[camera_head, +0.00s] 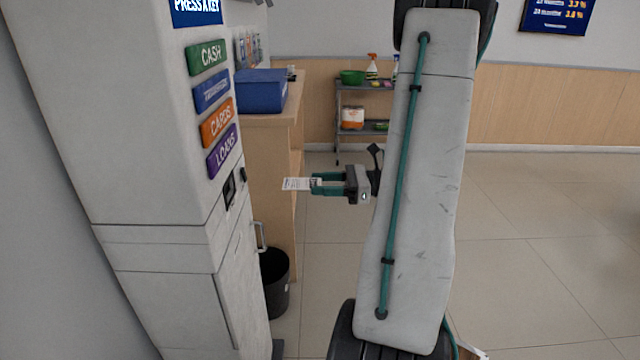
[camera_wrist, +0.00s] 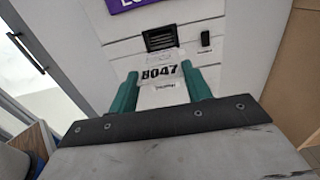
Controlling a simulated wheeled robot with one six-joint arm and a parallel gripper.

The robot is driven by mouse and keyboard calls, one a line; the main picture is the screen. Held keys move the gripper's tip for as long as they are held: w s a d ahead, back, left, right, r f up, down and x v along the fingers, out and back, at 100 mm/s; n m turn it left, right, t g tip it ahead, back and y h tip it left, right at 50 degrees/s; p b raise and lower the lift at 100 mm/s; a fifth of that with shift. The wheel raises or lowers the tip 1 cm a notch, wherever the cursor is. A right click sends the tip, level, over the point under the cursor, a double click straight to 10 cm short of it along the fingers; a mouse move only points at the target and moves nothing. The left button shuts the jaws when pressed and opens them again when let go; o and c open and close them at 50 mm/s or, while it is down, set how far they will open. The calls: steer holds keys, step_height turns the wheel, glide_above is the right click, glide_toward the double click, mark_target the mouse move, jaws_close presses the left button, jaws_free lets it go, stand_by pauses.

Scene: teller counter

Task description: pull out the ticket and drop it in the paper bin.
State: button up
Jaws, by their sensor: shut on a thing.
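A white ticket (camera_head: 297,184) is held between the green fingers of my gripper (camera_head: 318,184). In the wrist view the ticket (camera_wrist: 160,72) shows the number 8047, and the gripper (camera_wrist: 160,88) has a finger on each side of it. In the head view the ticket is clear of the ticket machine (camera_head: 160,150), to the right of its front. The machine's dark slot (camera_wrist: 161,38) is ahead of the ticket in the wrist view. A black bin (camera_head: 275,284) stands on the floor beside the machine, lower than my gripper. Its inside is mostly hidden.
A wooden counter (camera_head: 272,150) with a blue box (camera_head: 261,92) stands behind the machine. A metal handle (camera_head: 260,238) juts from the machine near the bin. A shelf cart (camera_head: 362,108) stands at the back wall.

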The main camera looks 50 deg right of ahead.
steer(key=v, duration=0.6)
stand_by(0.6)
